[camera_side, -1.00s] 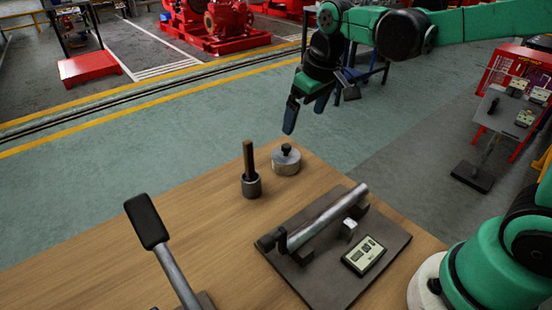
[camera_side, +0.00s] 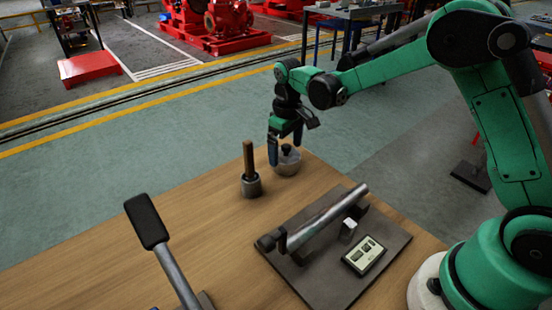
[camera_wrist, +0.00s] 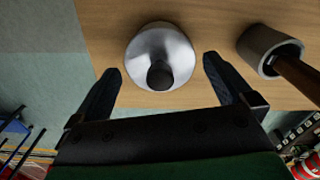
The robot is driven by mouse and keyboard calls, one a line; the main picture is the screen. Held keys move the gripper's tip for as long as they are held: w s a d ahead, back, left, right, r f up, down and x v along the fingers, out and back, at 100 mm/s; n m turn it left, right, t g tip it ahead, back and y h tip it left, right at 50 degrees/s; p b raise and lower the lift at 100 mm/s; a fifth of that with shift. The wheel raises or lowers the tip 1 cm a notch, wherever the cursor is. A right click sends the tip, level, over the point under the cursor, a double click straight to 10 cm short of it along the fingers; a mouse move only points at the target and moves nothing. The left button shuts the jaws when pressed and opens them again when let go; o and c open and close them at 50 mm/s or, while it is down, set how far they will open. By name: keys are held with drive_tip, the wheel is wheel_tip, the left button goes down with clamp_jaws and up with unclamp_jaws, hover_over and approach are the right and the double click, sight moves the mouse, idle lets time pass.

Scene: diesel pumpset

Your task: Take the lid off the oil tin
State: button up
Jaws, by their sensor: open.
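The oil tin (camera_side: 287,166) is a low, round, silver tin near the far corner of the wooden table. Its lid carries a dark knob (camera_side: 287,149), and the lid sits on the tin. In the wrist view the tin (camera_wrist: 152,45) lies just ahead of the fingertips, with the dark knob (camera_wrist: 160,75) roughly between the two fingers. My gripper (camera_side: 284,155) is open and empty, its fingers pointing down beside the knob. It also shows in the wrist view (camera_wrist: 162,68). I cannot tell whether a finger touches the tin.
A grey cup with an upright wooden handle (camera_side: 250,184) stands close left of the tin. A dark plate (camera_side: 317,277) with a metal bar and a small meter lies nearer. A black-handled lever (camera_side: 147,222) rises at front left. Bare table lies between.

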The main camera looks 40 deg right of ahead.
drive_tip(key=c, duration=1)
drive_tip(key=shift+r, duration=0.1)
